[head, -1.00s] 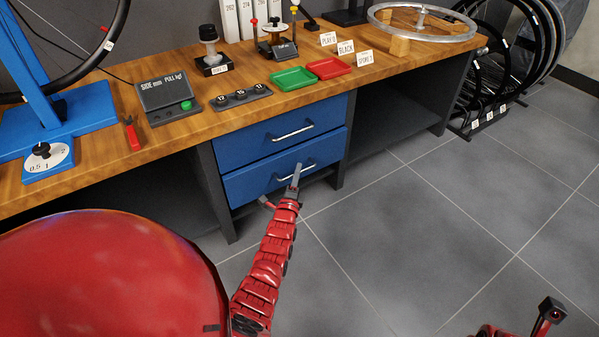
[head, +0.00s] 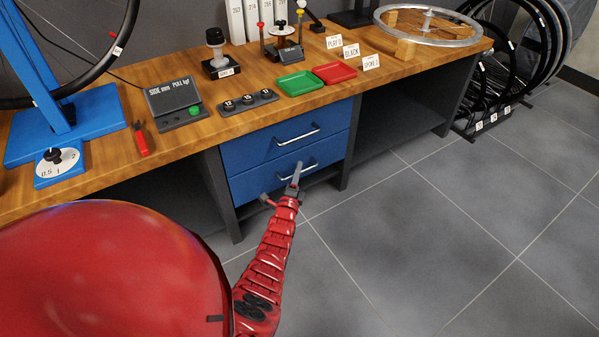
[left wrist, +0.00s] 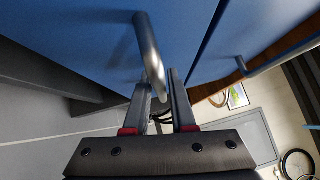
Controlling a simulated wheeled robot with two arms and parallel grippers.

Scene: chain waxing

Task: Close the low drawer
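The low drawer (head: 262,186) is the lower of two blue drawers under the bench. Its front looks about flush with the upper drawer (head: 255,150); a small gap is hard to judge. My left gripper (head: 297,172) is at the low drawer's silver handle (head: 312,166). In the left wrist view the gripper's two fingers (left wrist: 160,92) are apart, with the handle (left wrist: 149,48) at the gap between them. I cannot tell whether they touch it. The low drawer's blue face (left wrist: 85,35) lies just beyond the fingertips. My right gripper is out of view.
The wooden bench top (head: 195,140) holds a green tray (head: 299,83), a red tray (head: 334,72), a gauge (head: 174,102) and red-handled pliers (head: 141,141). Wheels (head: 520,50) stand in a rack at the right. The grey floor (head: 420,230) in front is clear.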

